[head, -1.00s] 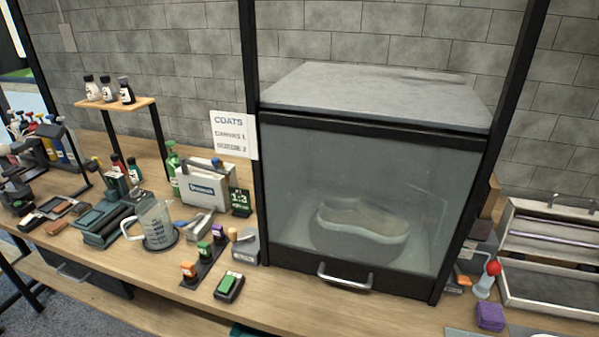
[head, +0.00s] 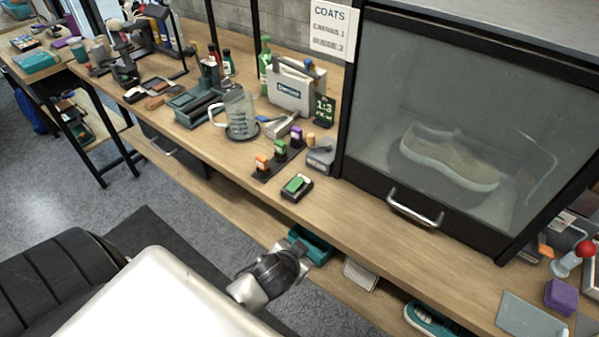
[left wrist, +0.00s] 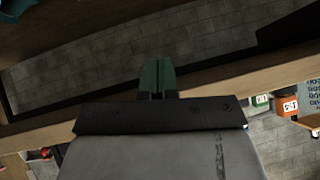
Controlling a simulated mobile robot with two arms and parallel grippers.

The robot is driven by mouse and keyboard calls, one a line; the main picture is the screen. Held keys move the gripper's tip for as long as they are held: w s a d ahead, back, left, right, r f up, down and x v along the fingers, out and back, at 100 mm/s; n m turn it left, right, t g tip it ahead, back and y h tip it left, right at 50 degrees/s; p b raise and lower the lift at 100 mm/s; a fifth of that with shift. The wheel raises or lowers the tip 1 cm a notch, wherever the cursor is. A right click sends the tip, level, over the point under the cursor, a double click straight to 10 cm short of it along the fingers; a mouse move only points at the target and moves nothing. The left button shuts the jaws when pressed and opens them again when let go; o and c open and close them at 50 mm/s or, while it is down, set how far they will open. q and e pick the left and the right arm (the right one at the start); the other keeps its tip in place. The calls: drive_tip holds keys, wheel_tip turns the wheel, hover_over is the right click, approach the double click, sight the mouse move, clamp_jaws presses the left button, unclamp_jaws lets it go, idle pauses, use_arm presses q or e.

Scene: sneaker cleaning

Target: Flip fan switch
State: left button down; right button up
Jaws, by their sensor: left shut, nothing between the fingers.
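A small black switch box with a green rocker top (head: 297,186) lies on the wooden bench near its front edge. A dark strip with orange, green and purple capped blocks (head: 280,152) lies just behind it. No label shows which one is the fan switch. My left arm (head: 270,275) reaches in low, in front of the bench and below the switch box; its fingertips cannot be made out there. In the left wrist view my left gripper (left wrist: 158,76) is shut, its green fingers together and empty. My right gripper is not in view.
A glass-fronted cabinet (head: 440,130) with a shoe inside stands right of the switch box, its handle (head: 415,208) projecting forward. A clear jug (head: 238,115) stands to the left. A lower shelf (head: 225,195) lies beneath the bench. The bench front before the cabinet is clear.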

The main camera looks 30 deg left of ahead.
use_arm(q)
drive_tip(key=shift+t, duration=0.8)
drive_tip(key=r, duration=0.3)
drive_tip(key=w+r, duration=0.1)
drive_tip(key=r, duration=0.2)
drive_tip(key=shift+w+d+r, duration=0.2)
drive_tip(key=shift+r, duration=0.15)
drive_tip(key=w+d+r+m+t+h, duration=0.25)
drive_tip(key=w+r+t+h, duration=0.2)
drive_tip(key=r, duration=0.35)
drive_tip(key=w+d+r+m+t+h, duration=0.2)
drive_tip(key=w+r+m+t+h, duration=0.3)
drive_tip(key=r, duration=0.4)
drive_tip(key=r+m+g+y, duration=0.2)
drive_tip(key=m+g+y, duration=0.5)
drive_tip(key=g, duration=1.3)
hover_over(299, 181)
drive_tip(key=s+a, duration=0.1)
drive_tip(key=a, duration=0.3)
drive_tip(key=m+h, duration=0.2)
drive_tip(key=shift+m, duration=0.25)
drive_tip(key=x, duration=0.4)
drive_tip(key=p+x, duration=0.1)
drive_tip(key=x, duration=0.8)
drive_tip(key=shift+a+f+p, duration=0.15)
drive_tip(key=shift+a+p, duration=0.2)
drive_tip(key=shift+a, duration=0.05)
drive_tip(key=shift+w+f, duration=0.1)
drive_tip(key=shift+f, duration=0.3)
